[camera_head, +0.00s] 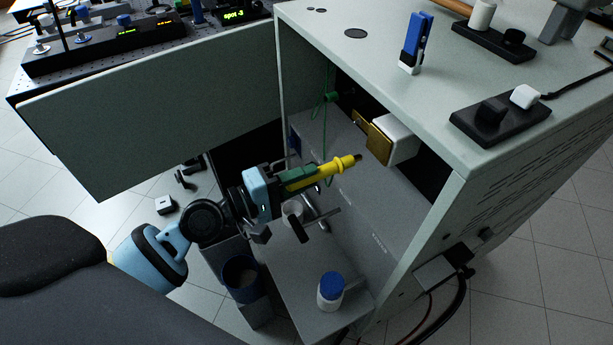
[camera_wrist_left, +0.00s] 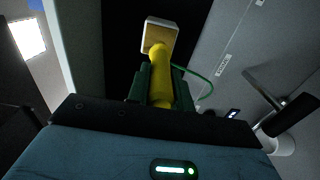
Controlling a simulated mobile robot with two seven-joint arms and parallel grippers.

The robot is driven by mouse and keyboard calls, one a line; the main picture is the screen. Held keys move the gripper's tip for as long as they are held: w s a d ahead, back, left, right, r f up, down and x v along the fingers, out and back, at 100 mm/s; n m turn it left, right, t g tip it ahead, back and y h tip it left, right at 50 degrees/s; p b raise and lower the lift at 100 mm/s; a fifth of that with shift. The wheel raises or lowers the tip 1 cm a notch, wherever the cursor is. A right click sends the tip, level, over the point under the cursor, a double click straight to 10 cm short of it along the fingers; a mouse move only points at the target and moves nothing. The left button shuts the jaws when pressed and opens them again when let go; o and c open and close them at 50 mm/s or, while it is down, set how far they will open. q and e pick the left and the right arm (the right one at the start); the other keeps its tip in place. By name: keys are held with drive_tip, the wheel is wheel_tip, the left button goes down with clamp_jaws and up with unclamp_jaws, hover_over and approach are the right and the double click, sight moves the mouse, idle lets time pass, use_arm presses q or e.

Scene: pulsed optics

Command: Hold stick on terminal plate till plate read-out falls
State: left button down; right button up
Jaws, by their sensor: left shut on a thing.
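My left gripper (camera_head: 303,177) is shut on the yellow stick (camera_head: 335,167), gripping it between green fingers inside the open cabinet. The stick's dark tip points up and right at the brass terminal plate (camera_head: 379,143), which sits on a white block. In the head view a narrow dark gap seems to show between tip and plate. In the left wrist view the stick (camera_wrist_left: 160,75) overlaps the lower part of the plate (camera_wrist_left: 157,36), so contact cannot be told there. No plate read-out can be made out. My right gripper is not in view.
The cabinet door (camera_head: 150,110) stands open at left. A green cord (camera_head: 326,98) hangs inside the cabinet. A blue-capped white jar (camera_head: 331,291) stands on the lower shelf. The cabinet's side post (camera_head: 425,235) is right of the plate. A dark cup (camera_head: 240,274) sits below the arm.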

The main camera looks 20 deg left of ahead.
sight(336, 164)
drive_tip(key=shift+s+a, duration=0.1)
use_arm(q)
drive_tip(key=shift+w+d+r, duration=0.1)
drive_tip(key=shift+w+d, duration=0.15)
drive_tip(key=shift+w, duration=0.1)
drive_tip(key=p+x, duration=0.1)
drive_tip(key=x, duration=0.2)
drive_tip(key=shift+w, duration=0.1)
drive_tip(key=shift+w+a+f+b, duration=0.25)
drive_tip(key=shift+a+b, duration=0.15)
drive_tip(key=shift+b, duration=0.15)
drive_tip(key=shift+w+a+r+b, duration=0.2)
drive_tip(key=shift+w+a+b, duration=0.1)
drive_tip(key=shift+a, duration=0.2)
drive_tip(key=c, duration=1.8)
unclamp_jaws()
clamp_jaws()
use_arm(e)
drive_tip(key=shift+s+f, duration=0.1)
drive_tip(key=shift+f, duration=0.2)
